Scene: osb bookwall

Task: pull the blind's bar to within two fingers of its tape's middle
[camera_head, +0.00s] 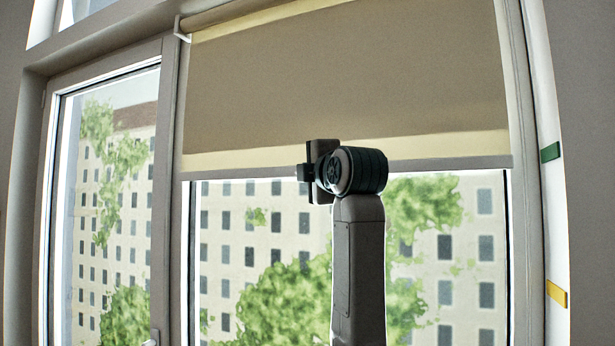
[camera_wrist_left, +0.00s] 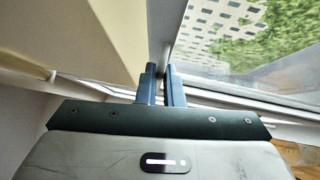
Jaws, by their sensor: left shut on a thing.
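The blind (camera_head: 345,75) is a beige sheet with a pale band along its lower edge. Its grey bar (camera_head: 440,164) runs across the window at the bottom of the sheet, nearly level. My left gripper (camera_head: 312,172) is shut on the bar near its middle; the fingers (camera_wrist_left: 162,88) also show in the left wrist view, with the beige sheet to their left. A green tape (camera_head: 550,152) is on the right side of the window frame, with its middle slightly above the height of the bar's right end. A yellow tape (camera_head: 556,293) is well below it. My right gripper is out of view.
The window glass (camera_head: 230,262) below the bar is uncovered, with buildings and trees outside. A second window pane (camera_head: 115,200) stands to the left, with a handle (camera_head: 152,338) low down. A bracket (camera_head: 182,30) is at the blind's top left.

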